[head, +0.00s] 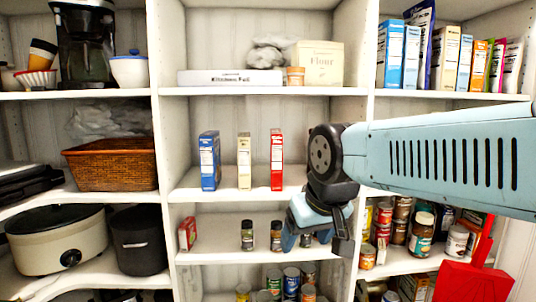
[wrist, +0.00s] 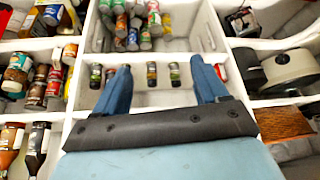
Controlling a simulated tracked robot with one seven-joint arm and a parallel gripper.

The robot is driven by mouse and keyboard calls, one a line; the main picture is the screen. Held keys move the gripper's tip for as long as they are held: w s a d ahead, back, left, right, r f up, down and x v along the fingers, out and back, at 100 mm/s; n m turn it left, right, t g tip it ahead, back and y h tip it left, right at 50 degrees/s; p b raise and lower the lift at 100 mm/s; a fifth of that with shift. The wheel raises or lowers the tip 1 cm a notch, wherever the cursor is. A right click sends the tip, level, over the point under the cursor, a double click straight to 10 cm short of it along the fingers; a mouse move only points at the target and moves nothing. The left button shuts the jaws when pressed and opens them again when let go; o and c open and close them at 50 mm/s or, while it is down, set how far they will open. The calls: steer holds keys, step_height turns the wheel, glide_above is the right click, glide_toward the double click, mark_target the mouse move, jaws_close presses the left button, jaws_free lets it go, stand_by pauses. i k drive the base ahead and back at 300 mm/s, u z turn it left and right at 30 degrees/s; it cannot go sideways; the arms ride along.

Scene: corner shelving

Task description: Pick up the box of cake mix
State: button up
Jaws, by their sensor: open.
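Three upright boxes stand apart on the middle shelf in the head view: a blue box (head: 210,161), a cream-and-yellow box (head: 244,161) and a red box (head: 276,160). Their print is too small to tell which is cake mix. A small red-and-white box (head: 187,234) stands on the shelf below, at its left end. My gripper (head: 316,238) is open, pointing down, below and to the right of the red box. In the wrist view, nothing shows between its blue fingers (wrist: 163,82) except shelf and small jars behind. The three boxes are not clearly seen there.
Small spice jars (head: 262,236) stand on the shelf near my gripper, with cans (head: 291,282) below. White uprights divide the bays. Cans and jars (head: 422,233) crowd the right bay. The middle shelf is bare left and right of the boxes.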

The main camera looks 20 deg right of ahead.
mark_target(276, 135)
steer(key=z, duration=0.05)
steer(key=k, duration=1.1)
steer(key=u, duration=0.7)
steer(key=i, duration=1.2)
steer(key=z, duration=0.1)
